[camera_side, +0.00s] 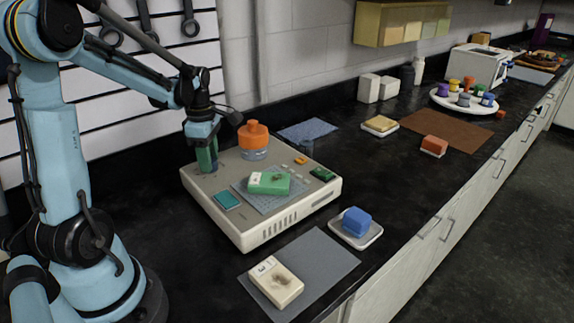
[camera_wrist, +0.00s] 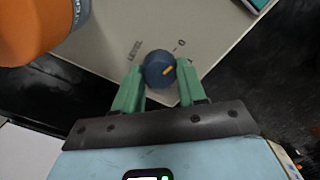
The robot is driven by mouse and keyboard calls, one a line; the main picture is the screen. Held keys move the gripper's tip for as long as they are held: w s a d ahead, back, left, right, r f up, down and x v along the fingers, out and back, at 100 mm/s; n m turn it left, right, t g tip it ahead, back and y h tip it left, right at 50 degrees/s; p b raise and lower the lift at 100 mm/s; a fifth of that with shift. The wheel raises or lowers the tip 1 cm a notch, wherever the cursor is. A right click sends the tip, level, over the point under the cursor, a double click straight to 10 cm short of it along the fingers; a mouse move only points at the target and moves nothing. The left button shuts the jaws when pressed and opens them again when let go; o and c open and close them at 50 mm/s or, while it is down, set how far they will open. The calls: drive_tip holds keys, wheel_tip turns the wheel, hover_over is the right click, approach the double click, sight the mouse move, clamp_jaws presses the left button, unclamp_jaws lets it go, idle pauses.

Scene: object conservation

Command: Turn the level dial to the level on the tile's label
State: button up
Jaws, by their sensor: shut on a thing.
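My gripper (camera_wrist: 159,75) is shut on the dial, a green finger on either side; in the side view my gripper (camera_side: 207,157) hides most of the dial. A green tile (camera_side: 272,184) with a small white label lies on the machine's grey textured pad (camera_side: 262,203). I cannot read its label.
An orange-capped jar (camera_side: 254,140) stands on the machine close to my gripper. A teal panel (camera_side: 227,200) is on its top. A cream tile (camera_side: 277,285), its label apparently a 3, lies on a grey mat (camera_side: 320,265). A blue block (camera_side: 356,221) sits on a white dish.

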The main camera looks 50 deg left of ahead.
drive_tip(key=m, duration=1.1)
drive_tip(key=shift+m, duration=0.3)
drive_tip(key=m, duration=0.4)
drive_tip(key=shift+m, duration=0.3)
drive_tip(key=m, duration=0.3)
drive_tip(key=shift+m, duration=0.3)
drive_tip(key=m, duration=0.3)
drive_tip(key=shift+m, duration=0.3)
drive_tip(key=m, duration=0.4)
drive_tip(key=shift+m, duration=1.9)
